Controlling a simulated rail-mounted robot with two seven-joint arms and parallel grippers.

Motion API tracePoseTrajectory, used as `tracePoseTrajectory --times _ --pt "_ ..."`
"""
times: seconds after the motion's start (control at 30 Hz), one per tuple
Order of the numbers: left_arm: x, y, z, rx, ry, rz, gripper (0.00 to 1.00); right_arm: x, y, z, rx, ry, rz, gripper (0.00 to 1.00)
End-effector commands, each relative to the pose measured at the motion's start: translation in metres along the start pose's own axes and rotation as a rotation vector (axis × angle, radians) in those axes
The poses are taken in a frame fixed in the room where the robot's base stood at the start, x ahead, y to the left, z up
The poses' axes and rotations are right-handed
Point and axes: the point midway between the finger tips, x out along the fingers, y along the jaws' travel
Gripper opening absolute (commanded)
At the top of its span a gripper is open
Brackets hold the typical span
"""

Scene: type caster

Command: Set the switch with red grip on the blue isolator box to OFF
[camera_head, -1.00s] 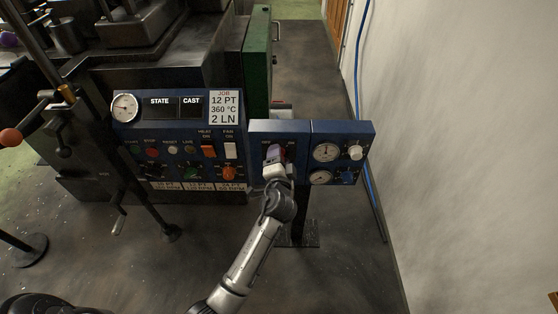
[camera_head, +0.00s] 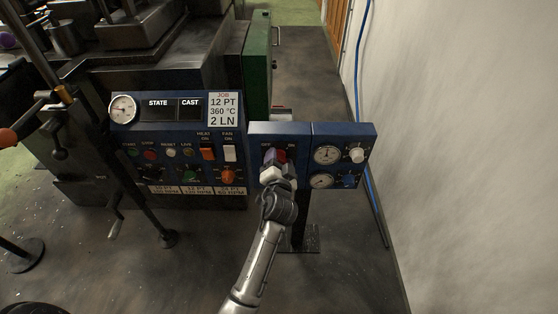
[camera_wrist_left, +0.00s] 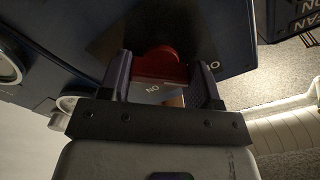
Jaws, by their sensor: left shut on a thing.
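The blue isolator box (camera_head: 262,131) is at the right end of the panel in the head view, with OFF lettering at left and ON at right above its switch. The switch's red grip (camera_head: 281,154) shows partly there, mostly hidden by my left gripper (camera_head: 274,163). In the left wrist view the red grip (camera_wrist_left: 158,65) sits between the two fingers of my left gripper (camera_wrist_left: 163,78), which is shut on it. Lettering reading ON upside down shows just below the grip in that view. The exact switch angle is hard to tell. My right gripper is not in view.
A blue gauge box (camera_head: 341,132) with dials and knobs adjoins at right. The caster's control panel (camera_head: 175,128) with buttons, switches and a dial adjoins at left. A pale wall (camera_head: 460,150) with a blue hose stands at right. Floor in front is clear.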

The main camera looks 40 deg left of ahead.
Motion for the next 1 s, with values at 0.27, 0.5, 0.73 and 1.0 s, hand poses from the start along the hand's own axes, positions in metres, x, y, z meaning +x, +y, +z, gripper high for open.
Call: tracePoseTrajectory --times 0.27,0.5,0.73,1.0 --pt "-0.0001 -0.0001 -0.0004 -0.005 0.000 0.000 0.62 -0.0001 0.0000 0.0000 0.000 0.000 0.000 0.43" --pt "-0.0001 -0.0001 -0.0003 -0.003 0.000 0.000 0.83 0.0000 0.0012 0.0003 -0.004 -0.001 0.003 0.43" --pt "-0.0001 -0.0001 -0.0002 -0.002 0.000 0.000 0.83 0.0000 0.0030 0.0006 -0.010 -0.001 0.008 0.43" --pt "0.0000 -0.0010 -0.0010 0.037 0.001 0.000 0.83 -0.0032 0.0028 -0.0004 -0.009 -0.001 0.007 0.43"
